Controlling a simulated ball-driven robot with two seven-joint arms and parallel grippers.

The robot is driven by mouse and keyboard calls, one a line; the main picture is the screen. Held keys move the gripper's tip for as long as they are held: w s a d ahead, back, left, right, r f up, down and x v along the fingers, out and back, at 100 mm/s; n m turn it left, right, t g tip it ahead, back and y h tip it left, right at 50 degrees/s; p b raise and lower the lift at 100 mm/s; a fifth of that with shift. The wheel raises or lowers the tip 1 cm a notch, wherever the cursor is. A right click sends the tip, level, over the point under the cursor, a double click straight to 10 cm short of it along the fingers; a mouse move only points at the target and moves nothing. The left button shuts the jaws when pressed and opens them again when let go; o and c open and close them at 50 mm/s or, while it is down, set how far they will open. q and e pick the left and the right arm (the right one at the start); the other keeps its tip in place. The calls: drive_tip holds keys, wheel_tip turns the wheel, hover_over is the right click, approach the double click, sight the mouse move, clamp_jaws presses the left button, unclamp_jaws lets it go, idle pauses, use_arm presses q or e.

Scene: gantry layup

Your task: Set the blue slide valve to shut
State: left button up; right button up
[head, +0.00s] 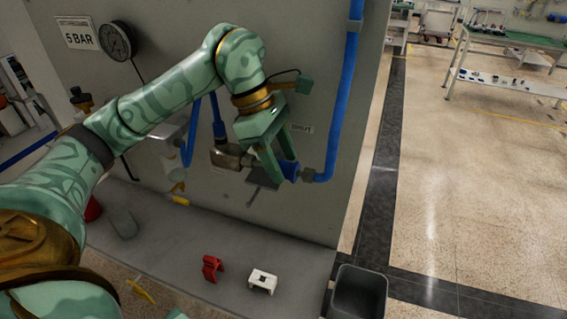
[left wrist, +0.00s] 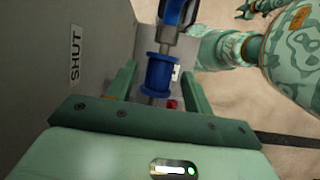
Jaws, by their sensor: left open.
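The slide valve's blue sleeve (head: 290,171) sits on a pipe fitting at the grey panel, beside the bent blue hose. My left gripper (head: 276,172) is over the valve, with its fingers partly hiding it in the head view. In the left wrist view the blue sleeve (left wrist: 161,75), spool-shaped with wider ends, lies between the two green fingers (left wrist: 160,88). The fingers are open, with a gap visible on each side of the sleeve. A SHUT label (left wrist: 75,54) is on the panel near the valve.
A pressure gauge (head: 115,41) and a 5 BAR sign (head: 78,33) are at the panel's upper left. A red clip (head: 211,268) and a white block (head: 263,281) lie on the grey ledge (head: 185,250). A dark bin (head: 358,293) stands at its right end. The floor to the right is open.

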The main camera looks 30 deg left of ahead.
use_arm(q)
drive_tip(key=shift+w+d+f, duration=0.1)
drive_tip(key=shift+d+f, duration=0.1)
drive_tip(key=shift+f, duration=0.35)
clamp_jaws()
drive_tip(key=shift+d+r+p, duration=0.1)
drive_tip(key=shift+d+p, duration=0.35)
drive_tip(key=shift+p, duration=0.1)
unclamp_jaws()
drive_tip(key=shift+w, duration=0.1)
drive_tip(key=shift+d, duration=0.25)
drive_tip(key=p+v, duration=0.2)
drive_tip(key=v, duration=1.4)
